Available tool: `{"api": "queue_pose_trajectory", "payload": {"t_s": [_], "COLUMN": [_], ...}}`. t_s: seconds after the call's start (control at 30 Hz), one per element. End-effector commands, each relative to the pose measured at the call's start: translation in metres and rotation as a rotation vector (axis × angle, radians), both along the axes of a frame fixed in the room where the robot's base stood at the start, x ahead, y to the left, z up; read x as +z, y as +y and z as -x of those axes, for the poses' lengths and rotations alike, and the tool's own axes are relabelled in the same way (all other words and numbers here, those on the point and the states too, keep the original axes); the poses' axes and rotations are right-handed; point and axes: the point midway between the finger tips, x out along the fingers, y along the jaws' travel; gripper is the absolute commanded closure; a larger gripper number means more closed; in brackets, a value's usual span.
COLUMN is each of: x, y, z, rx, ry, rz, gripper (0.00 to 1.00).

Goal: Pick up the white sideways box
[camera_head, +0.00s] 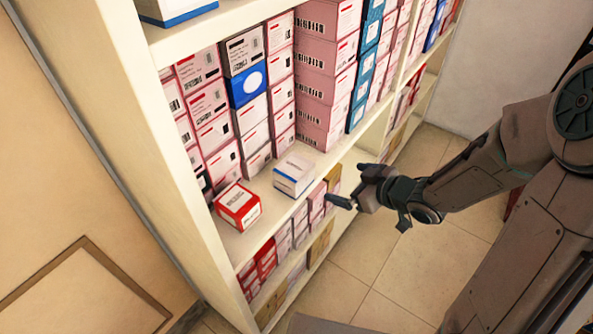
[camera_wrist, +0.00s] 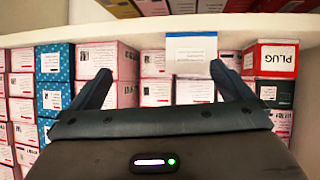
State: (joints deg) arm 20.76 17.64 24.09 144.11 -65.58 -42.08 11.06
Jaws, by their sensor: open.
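The white box (camera_head: 293,174) lies on the middle shelf near its front edge, with a blue band along its lower side and a printed top. In the wrist view, which looks upside down, the white box (camera_wrist: 190,49) shows its pale face at the shelf edge. My gripper (camera_head: 351,185) is open and empty, out in front of the shelf, right of the box and apart from it. In the wrist view the fingers of my gripper (camera_wrist: 160,69) are spread wide, with the box beyond them, nearer the right finger.
A red-and-white box (camera_head: 238,206) lies left of the white box on the same shelf (camera_head: 262,187). Stacks of pink boxes (camera_head: 325,70) and blue boxes stand behind. Smaller boxes fill the shelf below. Tiled floor (camera_head: 375,275) is free in front.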

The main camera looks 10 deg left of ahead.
Motion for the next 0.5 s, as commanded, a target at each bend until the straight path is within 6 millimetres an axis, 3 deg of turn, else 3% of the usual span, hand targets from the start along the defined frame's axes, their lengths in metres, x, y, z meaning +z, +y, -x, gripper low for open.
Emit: {"api": "queue_pose_trajectory", "payload": {"t_s": [0.1,0.23,0.5], "x": [-0.001,0.001,-0.017], "y": [0.02,0.031,0.072], "z": [0.015,0.023,0.009], "rx": [0.099,0.153,0.168], "ry": [0.008,0.01,0.011], "rz": [-0.113,-0.177,-0.192], "gripper": [0.0,0.0,0.0]}}
